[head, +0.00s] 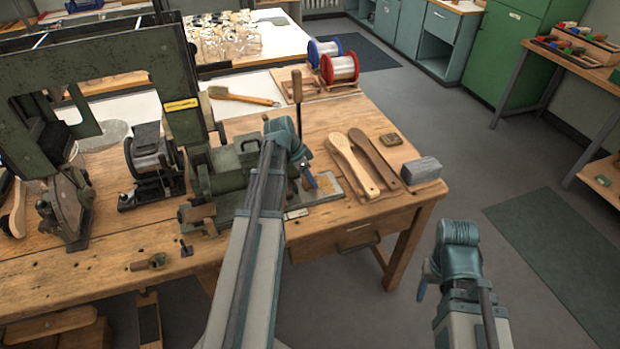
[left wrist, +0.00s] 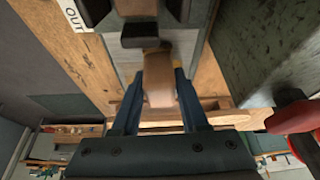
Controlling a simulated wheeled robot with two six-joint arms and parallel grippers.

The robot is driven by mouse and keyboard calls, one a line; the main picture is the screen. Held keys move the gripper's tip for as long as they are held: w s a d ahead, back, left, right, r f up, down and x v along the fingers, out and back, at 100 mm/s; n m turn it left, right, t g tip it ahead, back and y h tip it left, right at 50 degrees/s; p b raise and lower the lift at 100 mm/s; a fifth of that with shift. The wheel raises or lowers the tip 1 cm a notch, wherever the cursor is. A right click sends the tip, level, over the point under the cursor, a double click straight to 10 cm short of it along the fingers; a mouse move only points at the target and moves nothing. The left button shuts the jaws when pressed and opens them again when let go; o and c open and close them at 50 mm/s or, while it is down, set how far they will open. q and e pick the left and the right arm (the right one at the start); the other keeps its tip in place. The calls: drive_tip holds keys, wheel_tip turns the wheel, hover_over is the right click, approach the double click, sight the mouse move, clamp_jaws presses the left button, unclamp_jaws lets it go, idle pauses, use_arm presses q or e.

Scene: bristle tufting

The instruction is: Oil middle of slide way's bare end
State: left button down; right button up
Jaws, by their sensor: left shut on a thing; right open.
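My left gripper (head: 310,182) is over the right end of the green machine (head: 232,172). In the left wrist view its two blue fingers (left wrist: 157,78) are shut on a tan, wood-coloured piece (left wrist: 158,88), whose far end lies over a grey metal strip. This strip, seemingly the slide way (left wrist: 125,62), runs beside a white "OUT" label (left wrist: 75,14). In the head view its bare end (head: 328,190) shows right of the gripper. I cannot tell whether the held piece touches the metal. My right gripper (head: 424,284) is open and empty, right of the bench.
Two wooden brush bodies (head: 362,163), a small tin (head: 390,139) and a grey block (head: 421,170) lie right of the machine. Red and blue spools (head: 339,68) stand behind. A wooden-handled brush (head: 245,97) lies at the back. Open floor lies right of the bench (head: 340,115).

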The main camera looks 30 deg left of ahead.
use_arm(q)
drive_tip(key=shift+w+d, duration=1.25)
drive_tip(key=shift+w, duration=0.25)
drive_tip(key=shift+r, duration=0.15)
wheel_tip(320, 180, up, 6)
drive_tip(key=p, duration=0.6)
wheel_tip(320, 180, up, 3)
drive_tip(key=p, duration=0.3)
